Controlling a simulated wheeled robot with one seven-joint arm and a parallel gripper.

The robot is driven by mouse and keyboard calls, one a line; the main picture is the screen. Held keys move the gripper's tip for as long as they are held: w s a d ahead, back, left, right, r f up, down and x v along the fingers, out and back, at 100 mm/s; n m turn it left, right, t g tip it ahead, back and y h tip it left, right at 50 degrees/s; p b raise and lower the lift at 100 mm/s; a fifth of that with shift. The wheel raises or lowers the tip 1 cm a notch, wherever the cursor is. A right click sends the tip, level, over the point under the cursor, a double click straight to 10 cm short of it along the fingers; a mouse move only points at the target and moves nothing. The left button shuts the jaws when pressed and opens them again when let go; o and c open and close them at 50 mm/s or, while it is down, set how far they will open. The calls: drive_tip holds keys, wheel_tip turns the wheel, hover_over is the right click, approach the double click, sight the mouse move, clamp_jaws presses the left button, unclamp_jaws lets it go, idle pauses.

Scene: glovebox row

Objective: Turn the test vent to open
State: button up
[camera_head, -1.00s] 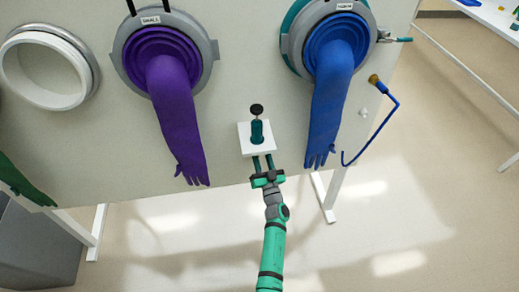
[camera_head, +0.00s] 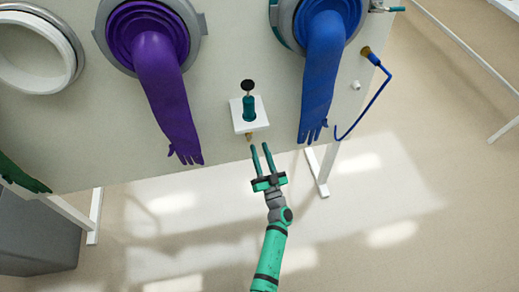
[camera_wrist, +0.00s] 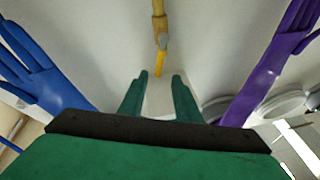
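A small brass fitting with a yellow lever (camera_wrist: 162,38) shows in the wrist view, at the top centre, beyond my fingertips. It looks like the test vent, though I see no label on it. In the head view a small brass-yellow piece (camera_head: 249,137) shows just under the white bracket (camera_head: 264,118) on the panel. My gripper (camera_head: 261,147) is below and slightly right of that piece. Its two green fingers are apart with nothing between them. They also show in the wrist view (camera_wrist: 159,82), apart from the lever.
A green cylinder with a black knob (camera_head: 248,104) stands on the bracket. A purple glove (camera_head: 170,100) hangs left and a blue glove (camera_head: 321,80) right. A blue bent rod (camera_head: 371,103) hangs farther right.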

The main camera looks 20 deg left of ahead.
drive_tip(key=c, duration=0.4)
drive_tip(key=w+d+m+t+h, duration=0.1)
drive_tip(key=d+m+h, duration=0.1)
drive_tip(key=d, duration=0.1)
drive_tip(key=w+d+r+m+t+h, duration=0.1)
drive_tip(key=d+m+h, duration=0.1)
drive_tip(key=d+m, duration=0.1)
drive_tip(key=w+d+r+m+h, duration=0.1)
drive_tip(key=d+m+h, duration=0.1)
drive_tip(key=d+h, duration=0.1)
drive_tip(key=shift+w+d+r+m+t, duration=0.1)
drive_tip(key=shift+d+r+m+t, duration=0.1)
drive_tip(key=shift+m+t, duration=0.15)
clamp_jaws()
drive_tip(key=d+f+m+g+h, duration=0.45)
drive_tip(key=d+m, duration=0.35)
drive_tip(key=m, duration=0.2)
drive_tip(key=s+a+r+g+y, duration=0.2)
drive_tip(key=s+a+r+y, duration=0.25)
drive_tip(key=a+y, duration=0.5)
drive_tip(key=w+a+h, duration=0.1)
drive_tip(key=w+a, duration=0.7)
drive_tip(key=a, duration=0.1)
drive_tip(key=shift+a+r, duration=0.3)
